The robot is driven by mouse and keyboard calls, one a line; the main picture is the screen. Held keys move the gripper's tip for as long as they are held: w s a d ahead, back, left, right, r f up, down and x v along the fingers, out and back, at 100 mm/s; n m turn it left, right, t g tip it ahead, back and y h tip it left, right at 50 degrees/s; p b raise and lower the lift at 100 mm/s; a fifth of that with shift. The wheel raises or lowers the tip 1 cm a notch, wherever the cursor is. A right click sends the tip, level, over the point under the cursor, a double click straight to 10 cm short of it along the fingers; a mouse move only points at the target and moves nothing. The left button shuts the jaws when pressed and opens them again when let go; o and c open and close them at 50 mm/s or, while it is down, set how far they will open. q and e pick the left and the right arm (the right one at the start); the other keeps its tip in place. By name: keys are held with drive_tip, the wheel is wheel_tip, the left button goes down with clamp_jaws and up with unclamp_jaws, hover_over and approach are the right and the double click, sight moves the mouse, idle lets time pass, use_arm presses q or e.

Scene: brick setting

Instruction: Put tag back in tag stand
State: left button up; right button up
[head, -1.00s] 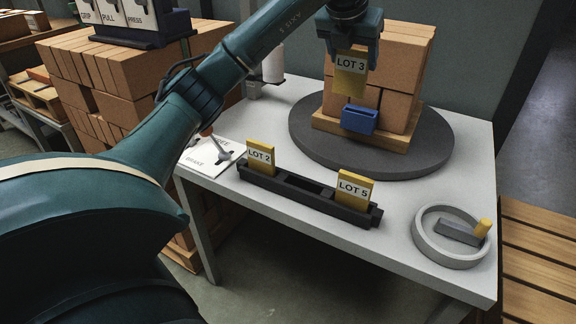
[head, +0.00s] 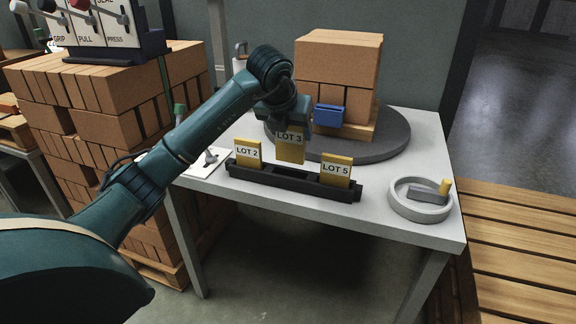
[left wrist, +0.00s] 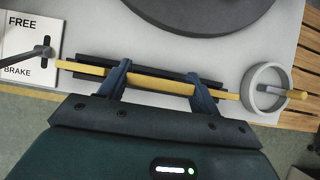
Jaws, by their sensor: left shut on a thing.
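The yellow LOT 3 tag (head: 290,146) hangs upright from my left gripper (head: 288,122), which is shut on it. The tag stand (head: 282,184) is a long black slotted bar on the white table. It holds the LOT 2 tag (head: 247,153) at its left and the LOT 5 tag (head: 336,171) at its right. The held tag is over the middle of the stand, between those two; its lower edge seems just above the stand, though contact is hard to tell. In the left wrist view the held tag (left wrist: 160,86) spans between the fingers, over the stand (left wrist: 150,73). My right gripper is out of view.
A grey turntable (head: 385,143) with stacked bricks (head: 340,70) and a blue holder (head: 328,115) stands behind. A round grey dial (head: 420,210) with a yellow-knobbed handle sits at the right. A FREE/BRAKE lever plate (head: 205,165) lies left of the stand.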

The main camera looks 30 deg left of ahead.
sight(289, 150)
use_arm(q)
wheel_tip(289, 150, down, 6)
drive_tip(key=shift+r+b, duration=0.1)
drive_tip(key=shift+b, duration=0.55)
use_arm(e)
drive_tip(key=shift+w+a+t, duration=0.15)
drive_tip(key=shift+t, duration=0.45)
use_arm(q)
drive_tip(key=o, duration=1)
drive_tip(key=shift+f, duration=0.2)
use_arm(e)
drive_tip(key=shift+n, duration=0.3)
use_arm(q)
drive_tip(key=shift+r, duration=0.1)
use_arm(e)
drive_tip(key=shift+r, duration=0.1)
